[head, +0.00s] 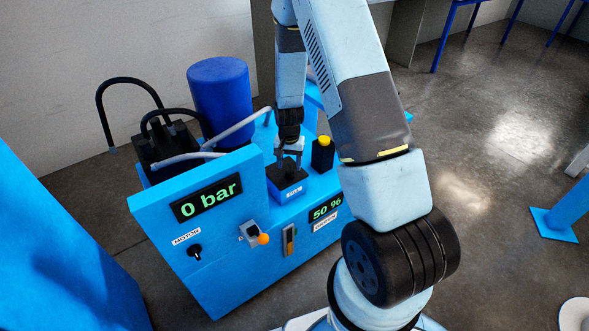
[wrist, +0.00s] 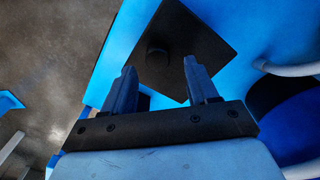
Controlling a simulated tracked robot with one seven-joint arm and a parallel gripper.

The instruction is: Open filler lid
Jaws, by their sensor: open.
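The filler lid (wrist: 195,45) is a flat black square plate with a small round knob (wrist: 157,57), seen from above in the wrist view. It looks closed on the blue filler box, whose label in the head view (head: 293,190) seems to read "FILL". My gripper (head: 289,157) points down over the lid. Its two fingers are apart in the wrist view (wrist: 160,66), with the knob showing in the gap between their tips. I cannot tell how far the tips are above the knob, and I see nothing held.
A blue cylinder (head: 220,100), grey pipes (head: 235,130) and black hoses (head: 130,82) are to the left. The blue panel reading "0 bar" (head: 210,198) rises in front left. Open floor lies right.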

